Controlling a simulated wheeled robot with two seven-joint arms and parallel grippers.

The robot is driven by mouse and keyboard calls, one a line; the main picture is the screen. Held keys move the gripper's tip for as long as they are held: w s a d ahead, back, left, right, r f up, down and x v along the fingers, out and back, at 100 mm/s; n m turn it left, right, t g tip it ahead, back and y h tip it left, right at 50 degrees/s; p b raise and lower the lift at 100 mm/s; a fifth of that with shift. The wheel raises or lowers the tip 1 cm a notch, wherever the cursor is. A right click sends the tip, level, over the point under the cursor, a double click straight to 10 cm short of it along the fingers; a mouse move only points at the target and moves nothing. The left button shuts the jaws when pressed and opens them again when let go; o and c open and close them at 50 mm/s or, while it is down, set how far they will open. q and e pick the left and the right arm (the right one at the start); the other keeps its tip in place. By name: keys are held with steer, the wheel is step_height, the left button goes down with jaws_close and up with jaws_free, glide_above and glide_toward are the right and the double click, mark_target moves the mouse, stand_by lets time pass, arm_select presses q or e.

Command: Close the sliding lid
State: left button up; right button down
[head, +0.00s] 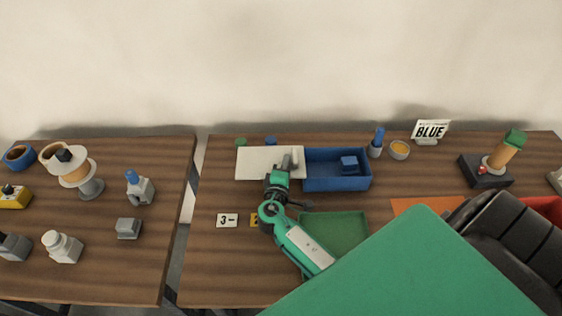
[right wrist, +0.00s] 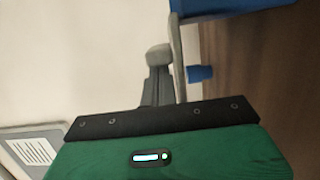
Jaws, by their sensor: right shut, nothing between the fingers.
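The sliding lid looks like a flat cream panel (head: 256,165) left of an open blue box (head: 337,184). The box's inside is uncovered, and a small blue block (head: 349,165) is in it. My right gripper (head: 290,160) is shut and empty, with its grey fingertips over the right part of the panel, near the box's left end. Whether they touch the panel is unclear. In the right wrist view my right gripper's fingers (right wrist: 166,58) are together, close to a blue edge (right wrist: 230,8). My left gripper is not in view.
A green tray (head: 345,228) lies in front of the box. A blue bottle (head: 377,143), an orange-topped cup (head: 399,150) and a BLUE sign (head: 431,131) stand to its right. A number card (head: 227,220) lies front left. A gap separates the left table (head: 100,270).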

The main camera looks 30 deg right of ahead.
steer(key=shift+s+d, duration=0.3)
steer(key=shift+d, duration=0.2)
steer(key=s+d+b, duration=0.1)
steer(key=s+d, duration=0.2)
steer(key=d, duration=0.2)
steer(key=s+d+b, duration=0.1)
steer(key=s+d, duration=0.2)
steer(key=d, duration=0.3)
steer(key=s+d+b, duration=0.1)
steer(key=s+d, duration=0.3)
steer(key=d, duration=0.1)
steer(key=shift+d, duration=0.15)
steer(key=shift+s+d, duration=0.3)
steer(key=shift+d, duration=0.2)
steer(key=shift+r, duration=0.1)
